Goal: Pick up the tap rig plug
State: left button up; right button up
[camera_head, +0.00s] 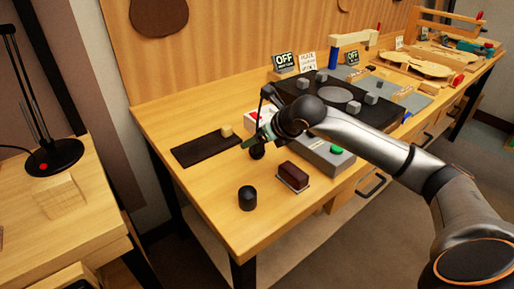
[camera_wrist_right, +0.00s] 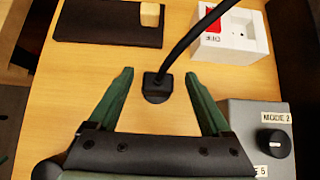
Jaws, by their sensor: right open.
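The tap rig plug (camera_wrist_right: 157,88) is a small black block with a thick black cable running up and right from it in the right wrist view. It lies between the two green fingers of my right gripper (camera_wrist_right: 158,76), with a gap on each side. The fingers are open and not touching it. In the head view my right gripper (camera_head: 256,139) is low over the bench's left part, and a dark round shape (camera_head: 257,153) shows just beneath it; I cannot tell if it is the plug. My left gripper is not in view.
A white socket box (camera_wrist_right: 232,42) with a red part stands at the cable's right. A grey control box (camera_wrist_right: 262,115) with a black knob is close to the right finger. A dark mat (camera_head: 208,148), black cylinder (camera_head: 247,198) and brown block (camera_head: 293,176) lie nearby.

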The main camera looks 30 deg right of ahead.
jog(key=x, duration=0.4)
jog(key=shift+a+f, duration=0.1)
jog(key=shift+f, duration=0.1)
jog(key=shift+c, duration=0.3)
grip_shut()
jog(key=shift+r, duration=0.15)
jog(key=shift+r, duration=0.2)
jog(key=r, duration=0.3)
jog(key=shift+s+d+r, duration=0.15)
jog(key=shift+s+d, duration=0.05)
jog(key=shift+d, duration=0.1)
jog(key=s+d+r+b, duration=0.2)
jog(key=s+d+r, duration=0.7)
jog(key=d, duration=0.1)
